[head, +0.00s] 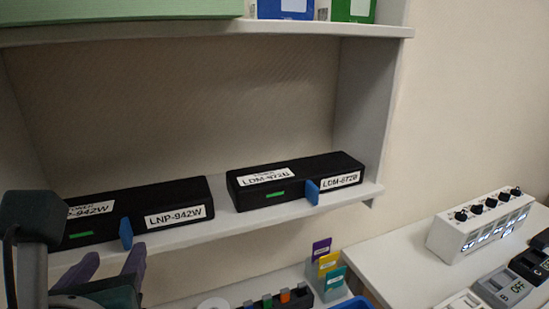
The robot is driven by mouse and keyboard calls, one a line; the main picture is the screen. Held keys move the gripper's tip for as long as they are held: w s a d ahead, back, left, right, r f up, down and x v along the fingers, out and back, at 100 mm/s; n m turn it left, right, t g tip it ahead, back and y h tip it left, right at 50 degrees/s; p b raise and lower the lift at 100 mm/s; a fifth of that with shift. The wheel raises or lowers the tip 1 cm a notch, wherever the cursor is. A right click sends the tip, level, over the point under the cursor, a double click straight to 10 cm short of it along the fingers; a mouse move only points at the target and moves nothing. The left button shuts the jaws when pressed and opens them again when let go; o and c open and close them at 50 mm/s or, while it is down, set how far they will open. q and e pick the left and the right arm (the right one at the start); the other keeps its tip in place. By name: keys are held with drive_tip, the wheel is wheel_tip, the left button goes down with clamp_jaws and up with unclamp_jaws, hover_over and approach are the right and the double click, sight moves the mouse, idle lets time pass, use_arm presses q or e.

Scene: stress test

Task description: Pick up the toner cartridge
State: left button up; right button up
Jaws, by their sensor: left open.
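Two long black toner cartridges lie side by side on the white shelf. The left cartridge (125,201) has white labels reading LNP-942W, a green mark and a blue tab. The right cartridge (304,168) has white labels starting with LDM, a green mark and a blue tab; the rest of its label is hard to read. My left gripper (110,260) is at the lower left, open, its purple fingers apart and empty. In the picture it is just below the left cartridge's front. My arm hides that cartridge's left end. My right gripper is out of view.
The shelf (225,224) has a side wall (362,105) at right and an upper board (300,28) with boxes above. Below are coloured cards (328,268) and a black holder (285,298). A white device with knobs (480,228) stands on the right table (400,255).

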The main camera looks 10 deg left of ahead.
sight(126, 241)
use_arm(q)
drive_tip(key=x, duration=0.2)
drive_tip(key=shift+w+a+f, duration=0.1)
drive_tip(key=shift+a+f, duration=0.2)
drive_tip(key=shift+a, duration=0.05)
drive_tip(key=x, duration=0.5)
drive_tip(key=shift+w, duration=0.1)
drive_tip(key=shift+f, duration=0.1)
drive_tip(key=shift+c, duration=0.4)
clamp_jaws()
idle(0.4)
